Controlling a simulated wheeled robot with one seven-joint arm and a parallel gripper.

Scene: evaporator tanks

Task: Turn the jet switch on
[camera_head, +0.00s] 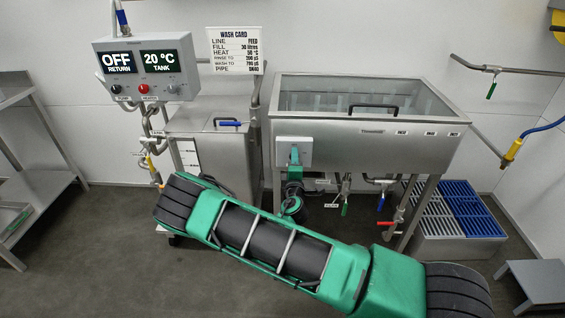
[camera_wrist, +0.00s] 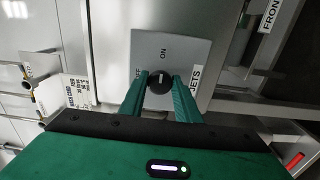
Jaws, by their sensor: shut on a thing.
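The jet switch is a black round knob (camera_wrist: 160,81) on a grey box (camera_wrist: 178,50) marked ON, OFF and JETS in the wrist view. A small pale mark on the knob seems to point up towards ON. My gripper (camera_wrist: 161,88) has its green fingers on either side of the knob, shut on it. In the camera_head view the switch box (camera_head: 305,152) is on the front left of the steel tank (camera_head: 350,140). There my gripper (camera_head: 294,158) covers the knob.
A control panel (camera_head: 146,68) at the left reads OFF RETURN and 20 °C TANK. A smaller lidded tank (camera_head: 190,122) stands beside the large one. Pipes with coloured valve handles (camera_head: 381,202) hang below the large tank. A blue and grey grate (camera_head: 470,208) stands at the right.

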